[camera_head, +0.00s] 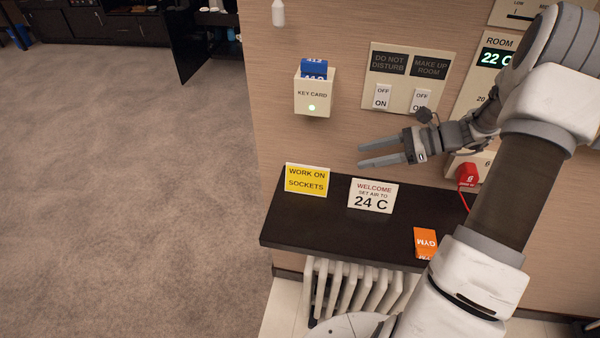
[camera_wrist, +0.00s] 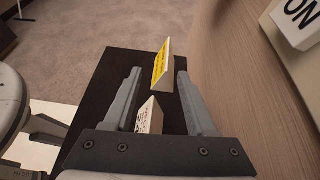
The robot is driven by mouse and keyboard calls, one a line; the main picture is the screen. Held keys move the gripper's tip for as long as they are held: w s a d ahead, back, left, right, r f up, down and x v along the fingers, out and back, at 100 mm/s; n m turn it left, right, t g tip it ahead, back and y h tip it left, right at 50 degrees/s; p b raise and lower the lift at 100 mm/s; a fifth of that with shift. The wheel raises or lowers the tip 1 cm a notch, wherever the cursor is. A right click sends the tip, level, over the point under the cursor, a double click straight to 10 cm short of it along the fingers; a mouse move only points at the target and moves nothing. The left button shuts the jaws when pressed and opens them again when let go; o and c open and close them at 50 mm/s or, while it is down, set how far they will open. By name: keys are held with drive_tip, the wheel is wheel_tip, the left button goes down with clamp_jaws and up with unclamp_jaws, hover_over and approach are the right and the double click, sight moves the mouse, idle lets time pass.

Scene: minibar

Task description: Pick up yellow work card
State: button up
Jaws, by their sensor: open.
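The yellow work card (camera_head: 307,180), reading "WORK ON SOCKETS", stands upright at the left end of the dark shelf (camera_head: 295,228). It also shows in the wrist view (camera_wrist: 160,65), seen nearly edge-on between the fingers and beyond their tips. My gripper (camera_head: 361,154) is open and empty. It is above the shelf, to the right of the yellow card and apart from it. A white welcome card (camera_head: 372,196), reading "24 C", stands to the right of the yellow card. In the wrist view the welcome card (camera_wrist: 150,116) is between the fingers, lower in the picture.
Above the shelf, the wall carries a key card holder (camera_head: 313,95) and a switch panel (camera_head: 408,80). A red plug (camera_head: 467,177) sits in a socket near my arm. A white radiator (camera_head: 360,288) is below.

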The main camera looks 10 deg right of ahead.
drive_tip(key=d+f, duration=0.2)
approach(308, 166)
drive_tip(key=shift+m+t, duration=0.3)
drive_tip(key=shift+m, duration=0.1)
drive_tip(key=x, duration=1)
drive_tip(key=shift+s+a+f+b, duration=0.1)
drive_tip(key=shift+f+b, duration=0.1)
drive_tip(key=shift+b, duration=0.1)
clamp_jaws()
idle(0.6)
